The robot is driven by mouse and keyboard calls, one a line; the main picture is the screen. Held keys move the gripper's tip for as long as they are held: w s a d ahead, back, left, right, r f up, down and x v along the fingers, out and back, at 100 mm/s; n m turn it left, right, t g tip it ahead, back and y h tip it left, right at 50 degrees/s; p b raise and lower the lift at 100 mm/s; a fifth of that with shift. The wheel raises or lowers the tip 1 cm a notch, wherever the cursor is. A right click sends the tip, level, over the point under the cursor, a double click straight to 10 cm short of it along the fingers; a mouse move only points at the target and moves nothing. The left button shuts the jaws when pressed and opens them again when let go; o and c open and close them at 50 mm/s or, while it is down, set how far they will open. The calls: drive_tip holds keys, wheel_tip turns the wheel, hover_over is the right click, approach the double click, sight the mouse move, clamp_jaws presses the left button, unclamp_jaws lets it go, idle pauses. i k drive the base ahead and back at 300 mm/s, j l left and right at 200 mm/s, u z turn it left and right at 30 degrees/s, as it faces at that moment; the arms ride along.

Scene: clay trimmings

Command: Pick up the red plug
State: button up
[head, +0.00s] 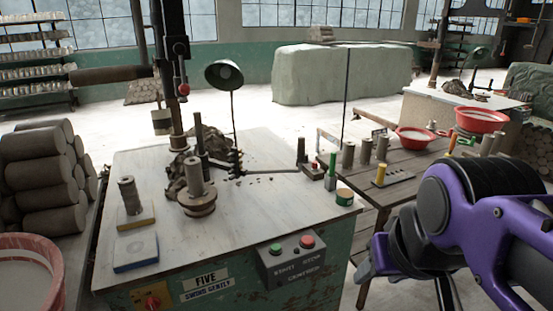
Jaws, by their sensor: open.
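I cannot single out a red plug with certainty. A small red part (316,171) shows on a dark block with an upright post at the right edge of the metal-topped table, but it is too small to make out. My gripper (367,276) is at the lower right, to the right of the table's front and apart from all these things. It is open, with nothing seen in it; its fingers are partly hidden by my purple arm.
The metal-topped table (250,215) carries clay columns, a lamp (224,75) and a control box (292,260) with green and red buttons. A wooden bench (350,180) behind my arm holds grey cylinders, a yellow cylinder (380,174) and a red bowl (414,138). The table's front middle is clear.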

sight(315, 168)
drive_tip(key=i+l+u, duration=0.1)
drive_tip(key=u, duration=0.35)
drive_tip(key=i+l+u, duration=0.1)
drive_tip(key=l+u, duration=0.15)
drive_tip(key=u, duration=0.15)
drive_tip(key=i+l+u, duration=0.2)
drive_tip(key=l, duration=0.2)
drive_tip(key=l+u, duration=0.2)
drive_tip(key=l, duration=0.2)
drive_tip(key=l+u, duration=0.2)
drive_tip(key=l, duration=1.5)
drive_tip(key=k+l, duration=0.25)
drive_tip(key=l, duration=0.3)
drive_tip(key=k+l, duration=0.15)
drive_tip(key=k+z, duration=0.1)
drive_tip(key=k, duration=0.4)
drive_tip(key=i+u, duration=0.1)
drive_tip(key=i, duration=0.3)
